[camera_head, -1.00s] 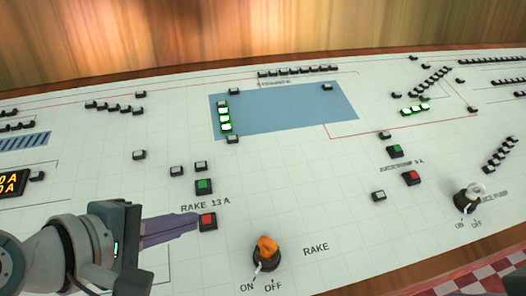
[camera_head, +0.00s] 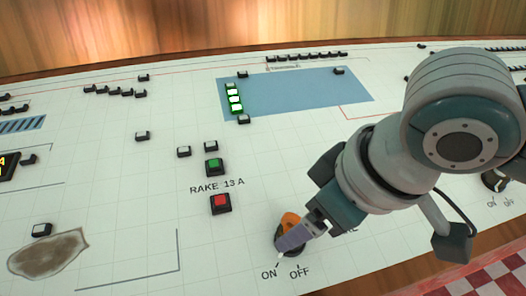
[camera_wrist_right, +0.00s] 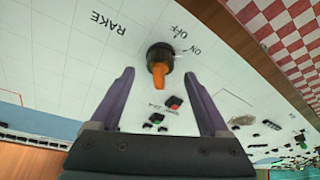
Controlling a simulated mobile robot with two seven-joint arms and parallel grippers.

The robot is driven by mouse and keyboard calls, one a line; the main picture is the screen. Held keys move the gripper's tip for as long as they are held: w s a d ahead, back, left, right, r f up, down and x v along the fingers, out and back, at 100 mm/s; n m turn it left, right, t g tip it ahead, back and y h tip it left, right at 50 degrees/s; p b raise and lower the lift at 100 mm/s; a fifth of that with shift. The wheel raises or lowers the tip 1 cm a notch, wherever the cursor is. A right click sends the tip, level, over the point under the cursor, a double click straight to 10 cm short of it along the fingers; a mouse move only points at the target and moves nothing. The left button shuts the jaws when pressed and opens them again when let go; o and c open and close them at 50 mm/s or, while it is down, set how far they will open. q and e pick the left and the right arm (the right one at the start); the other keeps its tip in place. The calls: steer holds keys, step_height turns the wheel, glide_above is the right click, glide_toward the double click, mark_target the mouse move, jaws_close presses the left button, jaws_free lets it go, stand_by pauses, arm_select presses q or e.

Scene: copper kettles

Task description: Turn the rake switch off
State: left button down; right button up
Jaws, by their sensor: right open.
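The rake switch is an orange knob (camera_head: 289,220) on a dark round base, on the sloping white panel (camera_head: 120,190). Its white pointer tip shows toward the ON label (camera_head: 269,274); the OFF label (camera_head: 299,272) is to the right. My right gripper (camera_head: 291,238) reaches in from the right and partly covers the switch. In the right wrist view the orange knob (camera_wrist_right: 160,75) lies between the two spread purple fingers of the open gripper (camera_wrist_right: 157,75), with a gap on both sides. Whether the fingers are level with the knob in depth is unclear. My left gripper is out of view.
A red button (camera_head: 221,202) and a green button (camera_head: 215,166) sit left of and beyond the switch. Another switch (camera_head: 495,181) is at the right, partly behind my right arm. A brown patch (camera_head: 45,255) lies on the panel's left.

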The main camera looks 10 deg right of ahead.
steer(key=shift+b+x, duration=0.45)
steer(key=shift+x, duration=1.45)
jaws_close()
